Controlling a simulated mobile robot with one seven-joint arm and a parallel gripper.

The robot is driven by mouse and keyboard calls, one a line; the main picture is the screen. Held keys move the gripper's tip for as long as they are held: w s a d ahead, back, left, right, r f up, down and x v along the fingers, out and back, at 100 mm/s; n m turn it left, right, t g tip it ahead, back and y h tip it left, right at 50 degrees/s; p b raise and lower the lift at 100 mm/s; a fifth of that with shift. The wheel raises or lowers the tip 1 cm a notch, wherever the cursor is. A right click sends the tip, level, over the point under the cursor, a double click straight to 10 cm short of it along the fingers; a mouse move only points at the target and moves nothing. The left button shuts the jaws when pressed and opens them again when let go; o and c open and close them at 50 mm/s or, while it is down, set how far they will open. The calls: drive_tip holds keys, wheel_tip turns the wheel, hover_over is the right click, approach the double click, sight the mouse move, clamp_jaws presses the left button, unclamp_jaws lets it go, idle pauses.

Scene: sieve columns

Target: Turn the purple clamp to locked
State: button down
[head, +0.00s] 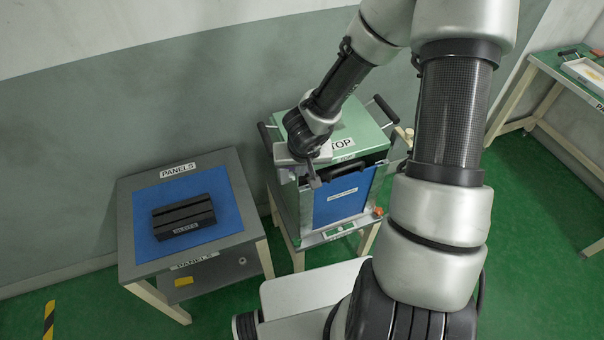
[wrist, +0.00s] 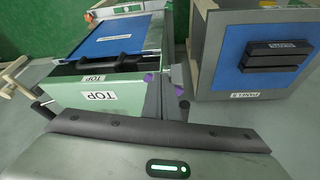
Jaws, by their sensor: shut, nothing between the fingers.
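The sieve box (head: 341,205) has a green top and a blue front panel, and stands on a small stand. In the wrist view, small purple parts (wrist: 148,77) show at the corner of its green top (wrist: 120,97), with more purple beside a dark piece a little to the right. I take these for the purple clamp; its lever angle is too small to read. In the head view the clamp is hidden behind my gripper (head: 314,182). My gripper is shut and empty, at the box's left front top corner. Whether it touches the clamp I cannot tell.
A table (head: 127,222) with a blue mat, labelled PANELS, stands left of the box and holds a dark slotted block (head: 183,216). Black handles (head: 386,108) stick out from the box. Another green-topped table (head: 546,66) is at the far right. Green floor is clear between.

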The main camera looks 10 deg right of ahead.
drive_tip(key=shift+w, duration=0.75)
drive_tip(key=shift+w+d+r+n+y+p, duration=0.1)
drive_tip(key=shift+w+d+n+y+p, duration=0.2)
drive_tip(key=shift+n+p, duration=0.35)
drive_tip(key=n, duration=0.1)
drive_tip(key=w+d+n+y+b, duration=0.1)
drive_tip(key=n, duration=0.1)
drive_tip(key=w+d+n, duration=0.1)
drive_tip(key=n, duration=0.1)
drive_tip(key=shift+w+d+f+y, duration=0.15)
drive_tip(key=shift+f+y, duration=0.1)
drive_tip(key=shift+y, duration=0.15)
drive_tip(key=shift+w+d+r+n+g+b, duration=0.15)
drive_tip(key=shift+w+n+g+b, duration=0.15)
drive_tip(key=shift+n+b, duration=0.45)
drive_tip(key=shift+y, duration=0.3)
